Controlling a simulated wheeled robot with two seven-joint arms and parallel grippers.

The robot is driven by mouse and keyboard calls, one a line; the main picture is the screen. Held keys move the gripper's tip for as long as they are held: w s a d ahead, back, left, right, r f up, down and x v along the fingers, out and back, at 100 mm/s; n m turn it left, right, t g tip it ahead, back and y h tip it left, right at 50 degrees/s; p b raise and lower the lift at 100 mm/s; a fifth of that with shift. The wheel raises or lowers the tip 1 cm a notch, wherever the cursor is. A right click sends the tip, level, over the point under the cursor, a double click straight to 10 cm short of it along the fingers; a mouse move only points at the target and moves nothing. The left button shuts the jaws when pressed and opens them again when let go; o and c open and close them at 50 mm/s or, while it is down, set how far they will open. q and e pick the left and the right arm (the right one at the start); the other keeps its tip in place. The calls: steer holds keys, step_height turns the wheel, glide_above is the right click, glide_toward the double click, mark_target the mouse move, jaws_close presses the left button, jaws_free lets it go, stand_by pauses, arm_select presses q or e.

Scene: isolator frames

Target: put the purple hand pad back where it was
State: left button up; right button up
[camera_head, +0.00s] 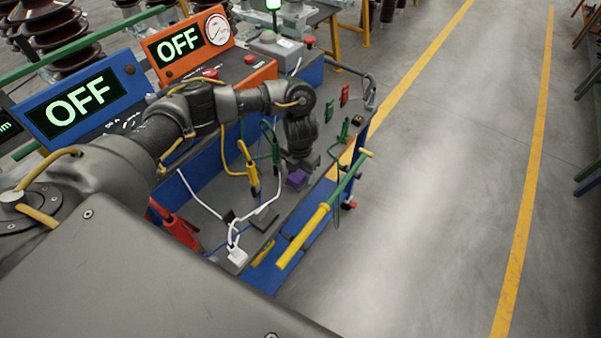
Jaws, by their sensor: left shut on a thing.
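The purple hand pad (297,179) is a small purple block at the tip of my left gripper (298,168). My left arm comes in from the left and reaches over the bench, with the gripper pointing down. The gripper is shut on the pad, and its fingers hide part of it. The pad is over or at the grey bench top (322,146); I cannot tell whether it touches the surface. My right gripper is not in view.
A blue unit (82,99) and an orange unit (187,43) both read OFF. Yellow clamps (250,172), red clamps (180,228), a white plug (237,255) and cables lie close by. A yellow-and-green pole (318,217) runs along the front edge. The floor at right is clear.

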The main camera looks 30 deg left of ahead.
mark_target(300, 172)
arm_select(q)
steer(key=shift+f, duration=0.2)
steer(key=o, duration=1)
step_height(300, 172, up, 12)
steer(key=shift+r, duration=0.25)
